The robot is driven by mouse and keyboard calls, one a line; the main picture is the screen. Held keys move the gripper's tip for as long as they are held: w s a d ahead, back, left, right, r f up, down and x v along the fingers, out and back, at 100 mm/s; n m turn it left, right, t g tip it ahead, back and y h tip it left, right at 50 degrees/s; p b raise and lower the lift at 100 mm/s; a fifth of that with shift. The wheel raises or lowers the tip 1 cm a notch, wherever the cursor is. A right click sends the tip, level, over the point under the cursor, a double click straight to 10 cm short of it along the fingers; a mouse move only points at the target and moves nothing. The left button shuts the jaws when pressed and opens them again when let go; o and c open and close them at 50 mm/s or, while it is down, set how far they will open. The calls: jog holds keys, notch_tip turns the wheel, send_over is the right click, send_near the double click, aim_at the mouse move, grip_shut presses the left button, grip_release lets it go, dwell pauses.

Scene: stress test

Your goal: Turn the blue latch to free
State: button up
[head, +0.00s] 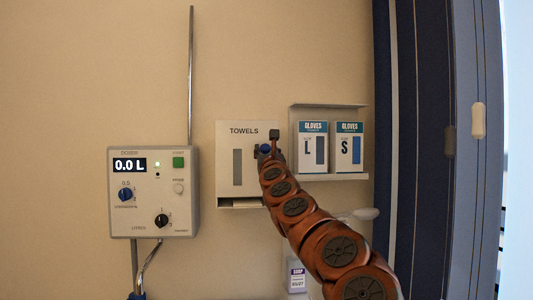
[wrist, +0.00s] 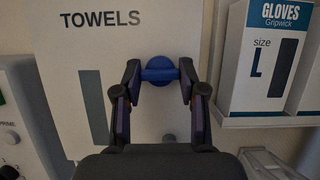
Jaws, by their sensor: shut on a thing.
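The blue latch (wrist: 159,71) is a round knob with a crossbar on the front of the white towel dispenser (wrist: 78,45), right of its dark window slot. My gripper (wrist: 159,75) has its two fingers on either side of the latch, shut on the crossbar's ends. The crossbar lies about level.
A shelf (head: 358,176) with two glove boxes (head: 312,150), marked L and S, is close to the right. A doser panel (head: 150,215) with dials and a 0.0 L display is on the left. A soap bottle (head: 296,277) is below. A dark blue door (head: 420,150) stands at the right.

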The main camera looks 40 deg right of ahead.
jog(key=n+y+b, duration=0.1)
jog(key=n, duration=0.1)
jog(key=n+t+y+b, duration=0.1)
jog(key=n, duration=0.2)
jog(key=shift+s+d, duration=0.1)
jog(key=shift+d, duration=0.05)
jog(key=n+y, duration=0.1)
jog(key=n, duration=0.1)
jog(key=n+y, duration=0.1)
jog(key=n, duration=0.2)
jog(key=shift+s+d+r+t+y, duration=0.1)
jog(key=shift+r+t+y, duration=0.05)
jog(key=shift+t+y, duration=0.2)
jog(key=n+y+p, duration=0.1)
jog(key=n, duration=0.2)
jog(key=n+g+y, duration=0.1)
jog(key=n, duration=0.2)
jog(key=shift+r+n+y+p, duration=0.1)
jog(key=shift+n+y+p, duration=0.25)
jog(key=shift+n+p, duration=0.05)
jog(key=n+y+p, duration=0.1)
jog(key=n, duration=0.2)
jog(key=shift+r+g, duration=0.1)
jog(key=shift+g, duration=0.25)
jog(key=shift+n+g+p, duration=0.4)
jog(key=shift+n, duration=0.5)
jog(key=o, duration=1.2)
jog(key=shift+c, duration=0.2)
